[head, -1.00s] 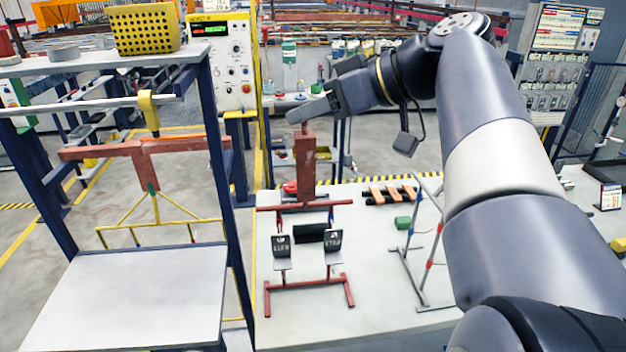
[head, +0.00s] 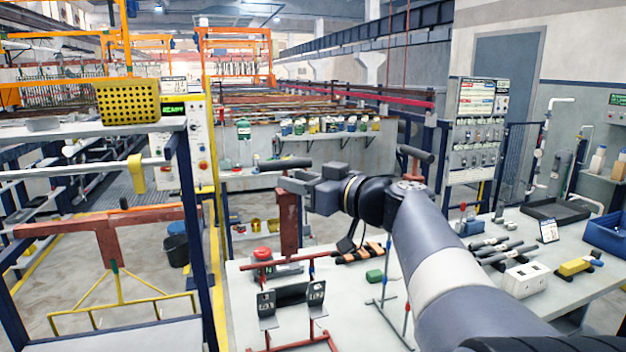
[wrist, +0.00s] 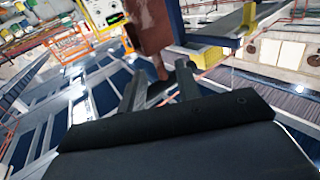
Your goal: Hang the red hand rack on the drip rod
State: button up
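My gripper (head: 291,184) is at the top of the post in the head view. In the wrist view, the rack's red post (wrist: 152,22) narrows to a thin stem near the fingertips. My gripper (wrist: 161,68) shows its two fingers apart, with a gap on both sides of the stem. Whether a finger touches it is unclear. The grey drip rod (head: 75,171) runs level under the shelf at left, with a yellow hook (head: 137,173) on it.
A red beam (head: 65,231) on a yellow stand (head: 120,305) is below the rod. Blue posts (head: 195,230) of the shelf frame stand between the rod and the table. Tools and a white box (head: 525,279) are farther right.

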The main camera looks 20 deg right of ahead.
aim_at(290, 164)
jog(key=shift+p+x, duration=0.4)
jog(key=shift+x, duration=1.4)
jog(key=shift+c, duration=0.4)
grip_shut()
jog(key=shift+r, duration=0.2)
jog(key=shift+r+p, duration=0.4)
jog(key=shift+r, duration=0.75)
